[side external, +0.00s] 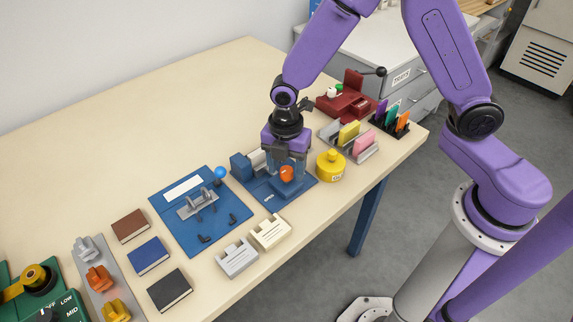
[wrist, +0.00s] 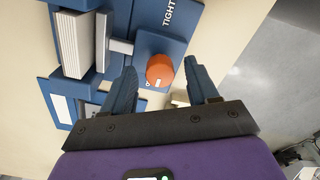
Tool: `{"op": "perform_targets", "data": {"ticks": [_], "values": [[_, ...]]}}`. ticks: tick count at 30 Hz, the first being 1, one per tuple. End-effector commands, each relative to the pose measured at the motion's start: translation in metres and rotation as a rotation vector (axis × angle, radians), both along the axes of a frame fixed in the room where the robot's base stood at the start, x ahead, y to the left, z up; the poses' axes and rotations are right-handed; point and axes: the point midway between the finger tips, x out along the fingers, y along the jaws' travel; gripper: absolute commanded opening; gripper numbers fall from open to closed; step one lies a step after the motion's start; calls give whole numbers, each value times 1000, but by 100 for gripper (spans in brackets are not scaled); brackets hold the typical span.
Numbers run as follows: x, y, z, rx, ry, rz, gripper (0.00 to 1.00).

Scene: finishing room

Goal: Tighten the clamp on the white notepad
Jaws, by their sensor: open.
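The white notepad (side external: 256,158) stands in a blue clamp fixture (side external: 267,193). In the wrist view the notepad (wrist: 79,42) sits between a blue block and a grey jaw plate (wrist: 102,42), whose rod runs to the knob's blue housing. The orange knob (side external: 287,173) has a pale mark on it and shows in the wrist view (wrist: 159,70) beside the lettering "TIGHT", partly cut off. My gripper (side external: 286,160) is open above the fixture. In the wrist view its fingertips (wrist: 161,66) lie either side of the knob, with visible gaps; their height against it is unclear.
A yellow cylinder (side external: 330,166) and a grey rack (side external: 349,145) with yellow and pink pads stand close on the right. A blue board (side external: 195,232) with a blue ball-topped lever lies left. Two pale slotted blocks (side external: 237,258) sit in front. The table's back left is clear.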

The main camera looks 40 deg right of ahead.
Motion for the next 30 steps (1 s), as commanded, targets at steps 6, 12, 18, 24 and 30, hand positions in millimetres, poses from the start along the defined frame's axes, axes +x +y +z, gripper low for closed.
{"op": "perform_targets", "data": {"ticks": [6, 12, 18, 24, 30], "values": [[0, 0, -1, 0, -1, 0, 59], [0, 0, 0, 0, 0, 1, 7], [0, 0, 0, 0, 0, -4, 3], [0, 1, 0, -1, 0, -49, 3], [0, 0, 0, 0, 0, -168, 3]]}}
